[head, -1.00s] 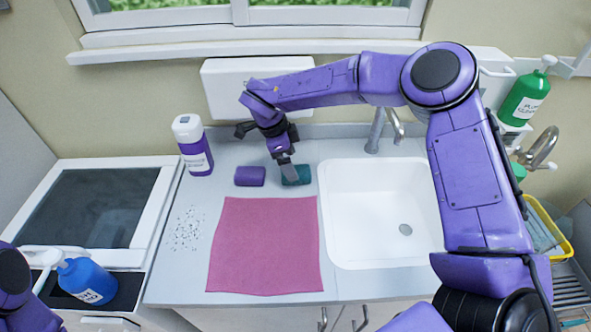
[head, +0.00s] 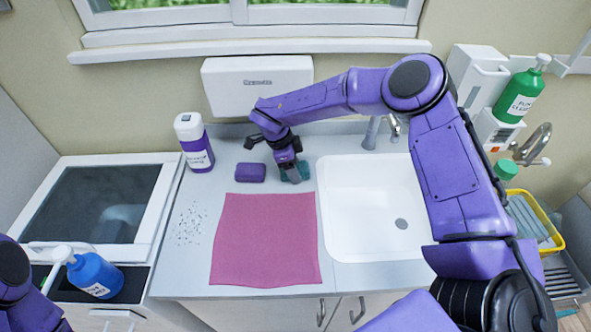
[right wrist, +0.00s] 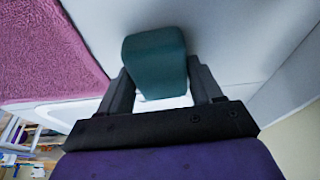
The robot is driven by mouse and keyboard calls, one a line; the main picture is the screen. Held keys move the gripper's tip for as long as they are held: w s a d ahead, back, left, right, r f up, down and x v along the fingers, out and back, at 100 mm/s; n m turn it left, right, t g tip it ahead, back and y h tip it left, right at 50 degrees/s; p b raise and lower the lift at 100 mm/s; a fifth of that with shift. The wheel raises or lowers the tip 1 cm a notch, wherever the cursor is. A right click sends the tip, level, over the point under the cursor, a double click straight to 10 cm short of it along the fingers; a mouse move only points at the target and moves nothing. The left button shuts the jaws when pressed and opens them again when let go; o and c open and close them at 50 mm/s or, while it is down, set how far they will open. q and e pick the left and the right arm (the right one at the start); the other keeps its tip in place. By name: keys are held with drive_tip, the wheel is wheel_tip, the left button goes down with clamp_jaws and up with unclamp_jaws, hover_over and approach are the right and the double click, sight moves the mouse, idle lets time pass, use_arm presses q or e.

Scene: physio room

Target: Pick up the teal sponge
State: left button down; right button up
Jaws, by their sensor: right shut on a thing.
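The teal sponge (head: 304,170) is at the back of the counter, left of the sink, partly hidden by my right gripper in the head view. My right gripper (head: 292,174) reaches down from above and is shut on the sponge. In the right wrist view the sponge (right wrist: 155,62) sits between the two fingers (right wrist: 160,85). I cannot tell whether it is clear of the counter. Part of my left arm shows at the left edge of the head view; its gripper is out of view.
A purple sponge (head: 250,172) lies just left of my right gripper. A white and purple bottle (head: 195,143) stands at the back left. The sink (head: 365,230) is on the right.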

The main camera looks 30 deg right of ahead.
drive_tip(key=shift+r+b, duration=0.25)
drive_tip(key=shift+b, duration=0.15)
drive_tip(key=r, duration=0.1)
drive_tip(key=r+b, duration=0.1)
drive_tip(key=r, duration=0.1)
drive_tip(key=shift+s+a+r+b, duration=0.15)
drive_tip(key=shift+s+a+b, duration=0.15)
drive_tip(key=shift+s, duration=0.05)
drive_tip(key=s+a+r+b, duration=0.3)
drive_tip(key=s+a+r, duration=0.5)
drive_tip(key=s+r, duration=0.1)
drive_tip(key=shift+s+a+b, duration=0.3)
drive_tip(key=shift+s, duration=0.2)
